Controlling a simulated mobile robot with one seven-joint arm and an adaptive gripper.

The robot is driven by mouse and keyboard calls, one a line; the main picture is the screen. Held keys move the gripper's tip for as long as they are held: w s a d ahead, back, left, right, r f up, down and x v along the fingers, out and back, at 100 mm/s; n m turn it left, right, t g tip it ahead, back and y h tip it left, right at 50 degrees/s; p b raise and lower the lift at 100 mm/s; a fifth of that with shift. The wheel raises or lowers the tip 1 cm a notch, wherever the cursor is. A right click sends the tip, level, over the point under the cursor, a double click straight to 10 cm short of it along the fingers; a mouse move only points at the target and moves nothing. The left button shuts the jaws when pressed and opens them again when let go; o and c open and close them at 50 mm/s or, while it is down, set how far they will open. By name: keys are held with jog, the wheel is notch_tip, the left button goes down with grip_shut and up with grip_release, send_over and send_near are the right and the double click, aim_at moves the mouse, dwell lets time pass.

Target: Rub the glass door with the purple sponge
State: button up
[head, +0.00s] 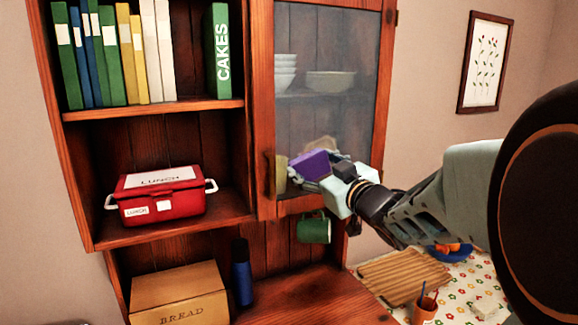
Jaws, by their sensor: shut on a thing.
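The glass door (340,45) is the framed pane on the right half of the wooden cabinet, and it is closed. The pane looks hazy, and bowls show behind it. The purple sponge (309,165) is in my gripper (312,172), at the lower part of the pane. My gripper is shut on the sponge. The sponge is at or very close to the glass; I cannot tell if it touches. A faint reflection of it shows in the pane just above. My wrist and arm reach in from the right and hide the door's lower right corner.
A door handle (267,180) stands on the left frame. A green mug (314,228) hangs just below the door. A red lunch box (162,194) sits on the left shelf. A bread box (180,293) and a blue bottle (242,273) stand on the counter below.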

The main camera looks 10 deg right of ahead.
jog(key=shift+x, duration=1)
jog(key=shift+d, duration=0.15)
